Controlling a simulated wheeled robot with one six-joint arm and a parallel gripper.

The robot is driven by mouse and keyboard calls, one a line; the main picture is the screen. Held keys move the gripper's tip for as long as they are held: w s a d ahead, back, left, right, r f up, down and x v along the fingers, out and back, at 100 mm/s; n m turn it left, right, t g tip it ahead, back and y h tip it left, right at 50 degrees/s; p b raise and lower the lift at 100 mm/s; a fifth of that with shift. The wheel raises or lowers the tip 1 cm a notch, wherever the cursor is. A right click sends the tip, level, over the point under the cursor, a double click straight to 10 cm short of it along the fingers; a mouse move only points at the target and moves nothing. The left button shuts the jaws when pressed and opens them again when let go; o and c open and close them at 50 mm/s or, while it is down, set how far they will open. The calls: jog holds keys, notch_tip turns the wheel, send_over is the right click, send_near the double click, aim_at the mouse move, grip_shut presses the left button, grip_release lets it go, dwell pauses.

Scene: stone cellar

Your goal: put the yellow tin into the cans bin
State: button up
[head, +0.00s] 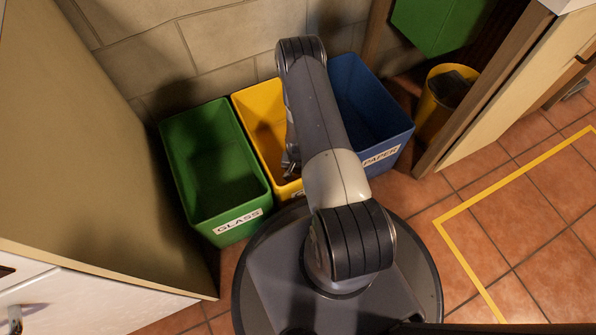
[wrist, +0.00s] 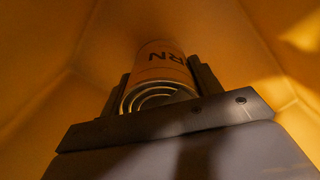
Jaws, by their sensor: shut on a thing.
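The yellow tin (wrist: 160,70), with dark letters ending in "RN" and a ringed metal end, is between the two fingers of my gripper (wrist: 163,82) in the wrist view. My gripper is shut on it. Yellow walls surround it there, so the tin is inside the yellow bin, whose wall also shows in the head view (head: 258,102). In the head view my arm reaches over this bin and my gripper (head: 290,170) is down in it. The bin's label is mostly hidden by my arm, and the tin cannot be made out there.
The green bin (head: 238,229) labelled GLASS stands left of the yellow bin. The blue bin (head: 385,135) labelled PAPER stands to its right. A stone wall (head: 220,45) is behind. A small yellow bucket (head: 432,118) and a wooden post are further right. Tiled floor at the right is clear.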

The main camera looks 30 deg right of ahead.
jog(key=o, duration=1.1)
jog(key=shift+c, duration=0.2)
jog(key=shift+r, duration=0.1)
jog(key=shift+r+p, duration=0.55)
jog(key=shift+p, duration=0.3)
notch_tip(320, 180, up, 12)
jog(key=p, duration=0.4)
jog(key=shift+f, duration=0.1)
notch_tip(320, 180, down, 13)
jog(key=b, duration=0.4)
jog(key=shift+r+b, duration=0.2)
jog(key=shift+b, duration=0.1)
jog(key=shift+f+b, duration=0.4)
jog(key=shift+b, duration=0.2)
jog(key=shift+r+p, duration=0.45)
